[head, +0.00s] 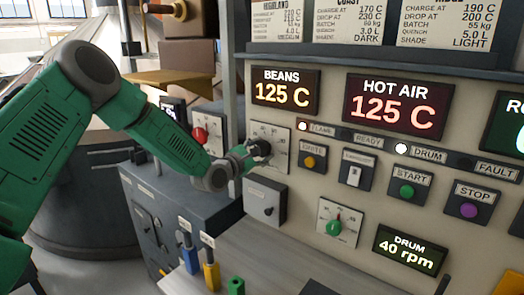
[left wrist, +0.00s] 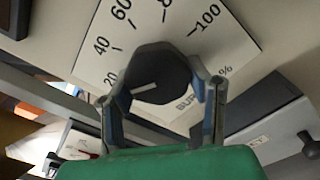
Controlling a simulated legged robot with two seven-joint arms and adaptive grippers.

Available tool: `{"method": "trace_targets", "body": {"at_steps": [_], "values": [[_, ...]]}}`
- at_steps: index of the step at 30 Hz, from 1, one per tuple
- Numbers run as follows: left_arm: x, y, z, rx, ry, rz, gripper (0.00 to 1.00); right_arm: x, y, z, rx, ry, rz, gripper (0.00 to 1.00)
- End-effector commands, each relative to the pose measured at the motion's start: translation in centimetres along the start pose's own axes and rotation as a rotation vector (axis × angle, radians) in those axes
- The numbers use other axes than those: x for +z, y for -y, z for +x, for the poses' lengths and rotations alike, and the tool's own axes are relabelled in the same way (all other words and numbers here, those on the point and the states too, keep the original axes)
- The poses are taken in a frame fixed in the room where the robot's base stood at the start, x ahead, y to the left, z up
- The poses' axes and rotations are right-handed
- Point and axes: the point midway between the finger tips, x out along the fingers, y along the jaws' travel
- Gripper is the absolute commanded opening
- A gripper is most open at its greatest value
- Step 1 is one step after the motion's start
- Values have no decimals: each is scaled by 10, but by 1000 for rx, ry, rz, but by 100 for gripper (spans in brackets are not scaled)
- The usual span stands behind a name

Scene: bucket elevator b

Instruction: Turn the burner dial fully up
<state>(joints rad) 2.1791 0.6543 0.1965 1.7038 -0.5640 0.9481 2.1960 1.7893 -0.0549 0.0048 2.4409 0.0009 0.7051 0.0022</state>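The burner dial (left wrist: 158,75) is a dark round knob on a white scale plate (left wrist: 232,50) marked from about 20 to 100. Its white pointer line points left, near the 20 end. In the head view the dial (head: 262,147) sits on the panel below the BEANS display, partly covered by my gripper. My left gripper (head: 250,157) reaches it from the left. In the left wrist view the fingers of my left gripper (left wrist: 160,95) lie on opposite sides of the knob and appear to touch it. My right gripper is not in view.
A lower dial with a green knob (head: 333,228), a switch box (head: 265,200) and START (head: 407,191) and STOP (head: 468,209) buttons are nearby on the panel. BEANS (head: 285,93) and HOT AIR (head: 398,107) displays both read 125 C. Blue and yellow handles (head: 211,275) stand below.

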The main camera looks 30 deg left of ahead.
Motion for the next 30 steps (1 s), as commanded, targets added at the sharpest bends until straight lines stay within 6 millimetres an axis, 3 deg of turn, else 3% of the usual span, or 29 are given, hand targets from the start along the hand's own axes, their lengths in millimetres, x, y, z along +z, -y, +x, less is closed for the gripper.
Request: {"method": "trace_targets", "body": {"at_steps": [11, 30], "values": [[8, 0, 1, 4, 16, 88, 15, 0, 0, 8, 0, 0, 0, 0], [11, 4, 2, 4, 19, 655, 15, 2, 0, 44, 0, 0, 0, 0]]}}
